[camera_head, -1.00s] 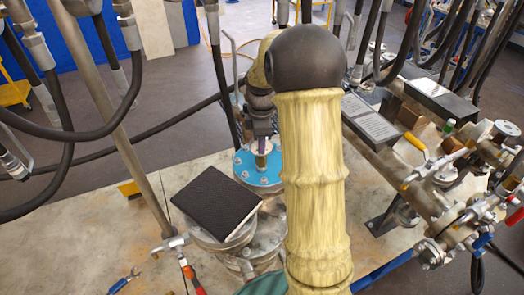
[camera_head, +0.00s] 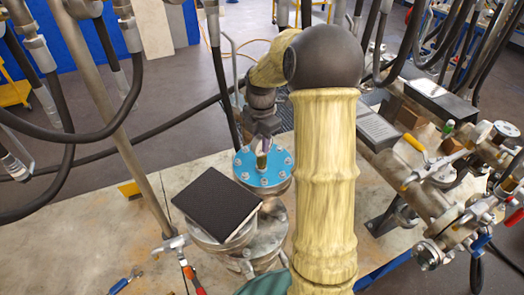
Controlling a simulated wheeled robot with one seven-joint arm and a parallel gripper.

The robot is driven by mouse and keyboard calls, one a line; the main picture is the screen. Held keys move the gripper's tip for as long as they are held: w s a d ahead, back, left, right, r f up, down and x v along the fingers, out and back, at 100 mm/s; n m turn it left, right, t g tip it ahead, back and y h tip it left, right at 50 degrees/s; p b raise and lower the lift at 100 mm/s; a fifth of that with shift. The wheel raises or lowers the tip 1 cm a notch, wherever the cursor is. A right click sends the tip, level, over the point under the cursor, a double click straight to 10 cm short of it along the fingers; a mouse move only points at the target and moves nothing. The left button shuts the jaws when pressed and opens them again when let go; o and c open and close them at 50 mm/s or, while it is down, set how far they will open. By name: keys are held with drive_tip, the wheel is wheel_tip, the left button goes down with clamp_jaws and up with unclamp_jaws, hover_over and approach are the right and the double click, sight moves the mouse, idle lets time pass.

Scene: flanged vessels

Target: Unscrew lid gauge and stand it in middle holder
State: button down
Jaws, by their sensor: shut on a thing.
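A blue round lid (camera_head: 250,170) with bolts around its rim sits on a flanged vessel in the middle of the view. The gauge (camera_head: 262,160) is a small, partly hidden piece standing upright over the lid's middle. My gripper (camera_head: 263,143) points down from above and is shut on the gauge's upper part. Whether the gauge's lower end is still in the lid I cannot tell. I cannot make out the middle holder in this view.
A black pad (camera_head: 217,207) lies tilted on a nearer flanged vessel (camera_head: 250,243). Pipes and valves with a yellow handle (camera_head: 416,143) crowd the right. Black hoses (camera_head: 65,120) hang at the left. The concrete slab (camera_head: 90,240) has bare room at lower left.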

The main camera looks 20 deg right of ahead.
drive_tip(key=shift+r+p, duration=0.7)
drive_tip(key=shift+r, duration=0.15)
wheel_tip(320, 180, up, 4)
drive_tip(key=p, duration=0.4)
drive_tip(key=shift+a+f, duration=0.1)
idle(0.5)
